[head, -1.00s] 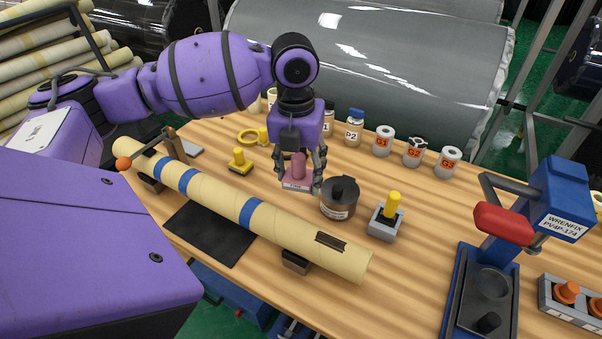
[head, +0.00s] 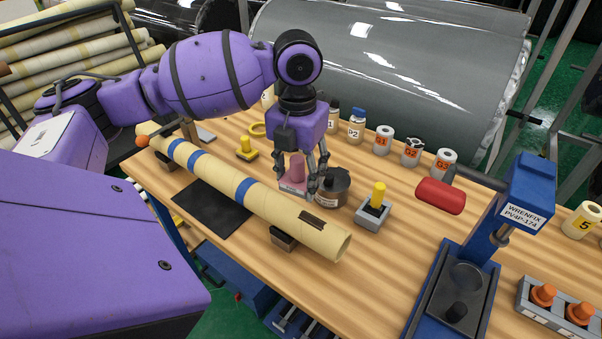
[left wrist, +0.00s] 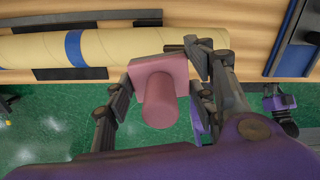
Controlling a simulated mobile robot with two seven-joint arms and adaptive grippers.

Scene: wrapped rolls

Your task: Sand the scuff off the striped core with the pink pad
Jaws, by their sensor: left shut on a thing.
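The striped core (head: 265,207) is a tan tube with blue bands, lying across dark supports at the table's front. A dark brown scuff (head: 312,218) marks its upper side near the right end. My left gripper (head: 296,182) points down and is shut on the pink pad (head: 297,170), gripping its knob. In the head view the pad shows beyond the tube, left of the scuff. In the left wrist view the pad (left wrist: 152,72) overlaps the tube's near edge (left wrist: 112,48); it looks apart from the tube, though the gap is unclear.
A dark round tin (head: 331,188) stands close right of the pad. A blue press (head: 460,275) with a red handle fills the right side. A yellow-knobbed pad (head: 246,150) sits behind the tube. A dark mat (head: 207,208) lies partly under it.

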